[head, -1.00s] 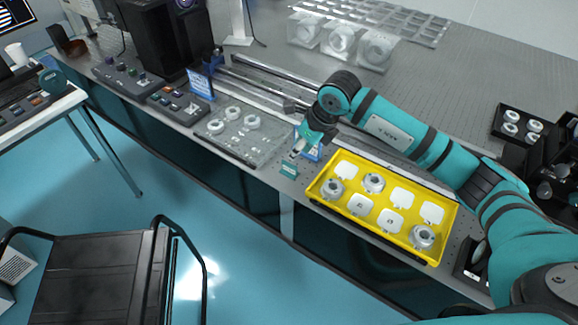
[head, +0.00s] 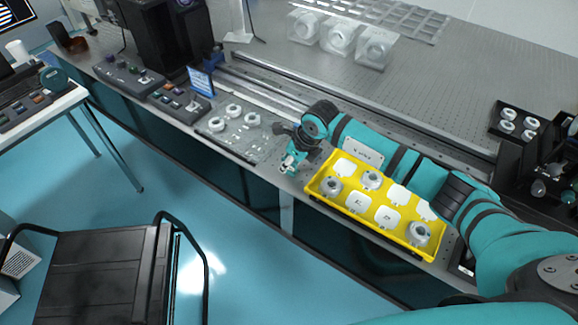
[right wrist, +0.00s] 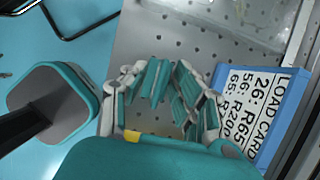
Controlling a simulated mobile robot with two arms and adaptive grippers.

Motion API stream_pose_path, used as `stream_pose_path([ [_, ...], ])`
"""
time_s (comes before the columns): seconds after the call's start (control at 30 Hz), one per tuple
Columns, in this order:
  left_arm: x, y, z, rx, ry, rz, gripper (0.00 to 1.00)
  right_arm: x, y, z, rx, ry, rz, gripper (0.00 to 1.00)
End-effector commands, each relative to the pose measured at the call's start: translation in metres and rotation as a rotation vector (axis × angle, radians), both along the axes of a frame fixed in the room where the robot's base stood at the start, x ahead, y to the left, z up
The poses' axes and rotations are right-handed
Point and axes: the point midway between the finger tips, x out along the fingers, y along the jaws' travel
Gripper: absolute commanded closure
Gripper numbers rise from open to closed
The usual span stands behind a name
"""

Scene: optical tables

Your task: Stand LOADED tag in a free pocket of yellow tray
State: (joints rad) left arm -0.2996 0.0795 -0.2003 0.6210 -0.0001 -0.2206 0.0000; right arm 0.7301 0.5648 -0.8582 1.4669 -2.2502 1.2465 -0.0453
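The yellow tray (head: 318,195) lies on the bench in the head view. Grey ring-shaped parts (head: 331,186) stand in three of its pockets; several others show only flat white squares (head: 358,202). My right gripper (head: 289,167) is low over the bench, left of the tray, where a small teal tag stood. The gripper now covers that spot, and I cannot read the tag. In the right wrist view, the teal-padded fingers (right wrist: 170,85) are partly closed with a gap between them. I cannot separate the tag from the teal pads. My left gripper is out of view.
The bench's front edge is near. A black cart (head: 95,280) stands on the floor.

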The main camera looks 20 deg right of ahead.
Motion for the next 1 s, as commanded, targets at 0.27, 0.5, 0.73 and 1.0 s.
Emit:
stream_pose_path([
  [0.27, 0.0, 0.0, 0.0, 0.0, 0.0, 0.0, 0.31, 0.0, 0.0, 0.0, 0.0, 0.001, -0.001, 1.0],
  [0.5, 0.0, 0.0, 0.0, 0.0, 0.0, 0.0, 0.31, 0.0, 0.0, 0.0, 0.0, 0.001, -0.001, 1.0],
  [0.73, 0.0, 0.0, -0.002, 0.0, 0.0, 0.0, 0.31, 0.0, -0.001, 0.003, -0.001, 0.0, 0.0, 1.0],
  [1.0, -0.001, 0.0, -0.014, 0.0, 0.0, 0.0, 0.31, 0.001, -0.001, 0.034, -0.001, -0.005, 0.001, 1.0],
])
